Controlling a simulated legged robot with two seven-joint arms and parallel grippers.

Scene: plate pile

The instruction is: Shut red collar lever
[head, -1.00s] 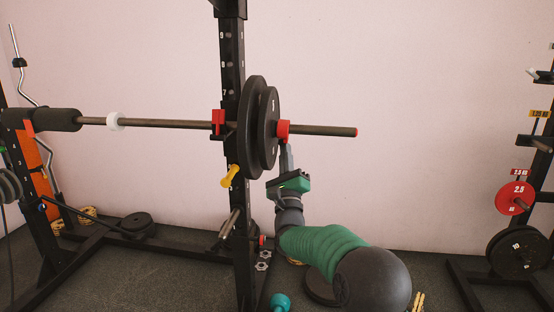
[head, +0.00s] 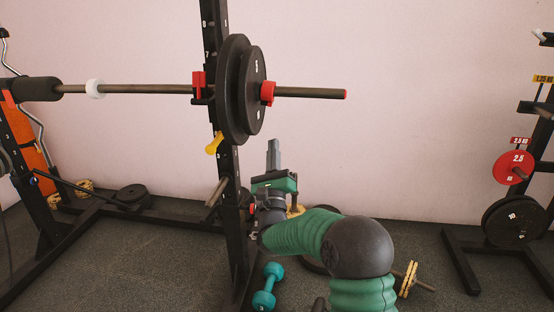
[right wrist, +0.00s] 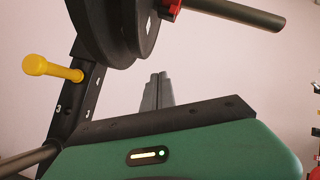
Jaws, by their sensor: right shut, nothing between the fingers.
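The red collar (head: 267,93) sits on the bar sleeve (head: 312,93), against the outer face of the black plates (head: 257,80). It also shows at the top of the right wrist view (right wrist: 170,8), partly cut off by the edge. Its lever is too small to tell whether it is open or shut. My right gripper (head: 273,147) points upward below the collar and the plates, apart from them. Its fingers are together and empty, as the right wrist view also shows (right wrist: 157,88). My left gripper is not in view.
The black rack upright (head: 216,40) with a yellow pin (head: 214,143) stands left of my right arm. A teal dumbbell (head: 266,287) lies on the floor. A plate tree with a red plate (head: 513,167) stands at the right. The space right of the sleeve is clear.

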